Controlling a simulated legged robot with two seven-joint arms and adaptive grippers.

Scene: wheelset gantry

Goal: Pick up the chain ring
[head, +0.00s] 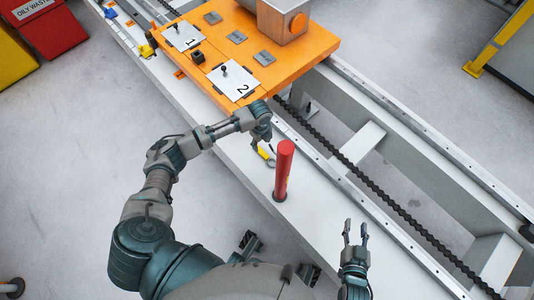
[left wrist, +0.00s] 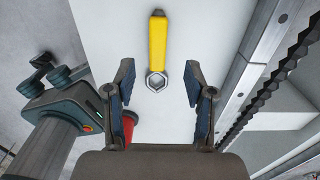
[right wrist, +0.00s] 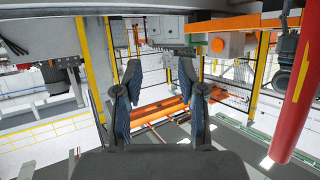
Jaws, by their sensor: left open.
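No loose plain ring stands out. A yellow-handled piece with a metal ring at one end (left wrist: 157,50) lies on the white beam top. In the head view it (head: 264,153) lies just below my left gripper (head: 264,136), beside the red post. In the left wrist view my left gripper (left wrist: 160,72) is open, its two fingers on either side of the ring end in the picture. No contact shows. My right gripper (head: 355,227) is open and empty, right of the red post. It also shows open in the right wrist view (right wrist: 158,75).
A red post (head: 284,170) stands upright on the white beam (head: 238,152), close to my left gripper. An orange plate (head: 310,50) with white cards numbered 1 and 2 lies behind. A dark chain (head: 385,198) runs along the gantry at right. Bare floor lies left.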

